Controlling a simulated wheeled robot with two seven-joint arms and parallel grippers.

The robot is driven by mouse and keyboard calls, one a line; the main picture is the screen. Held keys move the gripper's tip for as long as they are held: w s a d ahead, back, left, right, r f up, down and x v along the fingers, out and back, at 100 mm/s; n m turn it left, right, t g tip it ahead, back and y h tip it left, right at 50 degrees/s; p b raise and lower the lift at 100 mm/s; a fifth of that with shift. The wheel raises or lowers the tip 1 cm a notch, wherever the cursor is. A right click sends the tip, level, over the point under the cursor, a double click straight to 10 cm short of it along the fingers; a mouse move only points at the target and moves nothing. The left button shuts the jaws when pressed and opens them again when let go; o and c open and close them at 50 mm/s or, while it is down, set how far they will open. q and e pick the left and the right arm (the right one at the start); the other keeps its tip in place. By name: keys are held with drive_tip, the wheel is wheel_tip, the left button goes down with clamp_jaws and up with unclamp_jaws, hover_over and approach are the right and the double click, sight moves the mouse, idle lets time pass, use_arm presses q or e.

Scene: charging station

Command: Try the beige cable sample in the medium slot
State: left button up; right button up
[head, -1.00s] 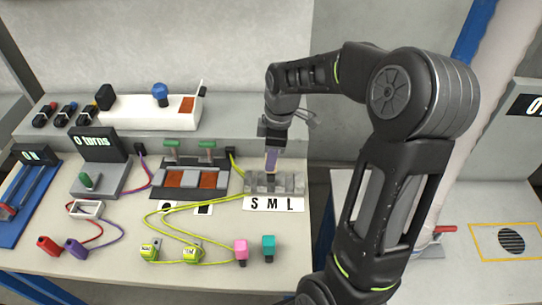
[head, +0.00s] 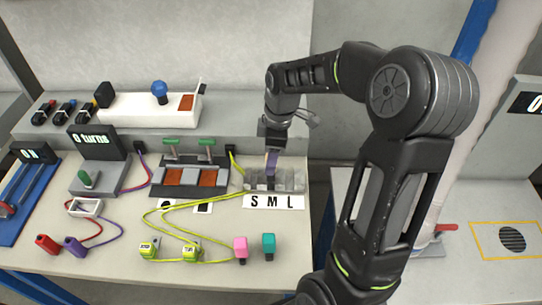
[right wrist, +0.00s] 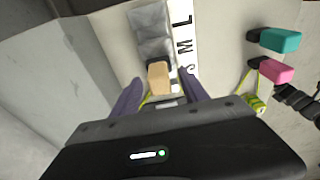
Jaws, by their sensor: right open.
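The grey slot block (head: 293,181) marked S M L stands at the right end of the bench. My right gripper (head: 271,166) points down at it, with its fingers over the block's left to middle part. In the right wrist view the beige cable sample (right wrist: 158,78) stands upright at the block (right wrist: 152,22), between the open purple fingers of my right gripper (right wrist: 157,92). Gaps show on both sides of the sample. Its lower end is hidden, so I cannot tell which slot it is in or how deep it sits. In the head view the fingers hide it. My left gripper is not in view.
A pink plug (head: 240,246) and a teal plug (head: 268,244) stand in front of the block. Yellow-green cables (head: 165,222) run left of them. A fixture with green handles (head: 190,178) stands close left of the block. The bench's right edge is near.

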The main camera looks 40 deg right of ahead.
drive_tip(key=r+p, duration=0.1)
drive_tip(key=r, duration=0.1)
drive_tip(key=r+p, duration=0.2)
drive_tip(key=r, duration=0.1)
drive_tip(key=r+p, duration=0.2)
drive_tip(key=shift+s+d+r, duration=0.3)
drive_tip(key=shift+d+r, duration=0.05)
drive_tip(key=shift+r, duration=0.05)
drive_tip(key=shift+s+d+f, duration=0.1)
drive_tip(key=shift+d+f, duration=0.05)
drive_tip(key=shift+d, duration=0.15)
drive_tip(key=c, duration=0.4)
drive_tip(key=shift+a, duration=0.1)
drive_tip(key=shift+c, duration=0.9)
drive_tip(key=m, duration=0.1)
drive_tip(key=w+r+m, duration=0.1)
drive_tip(key=shift+a+r+m+h+p, duration=0.1)
drive_tip(key=shift+a+m+h+p, duration=0.2)
drive_tip(key=shift+a+m, duration=0.1)
drive_tip(key=c, duration=0.3)
drive_tip(key=shift+w+a+r+m+g, duration=0.15)
drive_tip(key=shift+r+m, duration=0.1)
drive_tip(key=shift+m, duration=0.35)
drive_tip(key=shift+s+a+r+m+g, duration=0.1)
drive_tip(key=shift+r+m+g, duration=0.1)
drive_tip(key=shift+m, duration=0.4)
clamp_jaws()
drive_tip(key=shift+d+m, duration=0.1)
drive_tip(key=shift+m, duration=1)
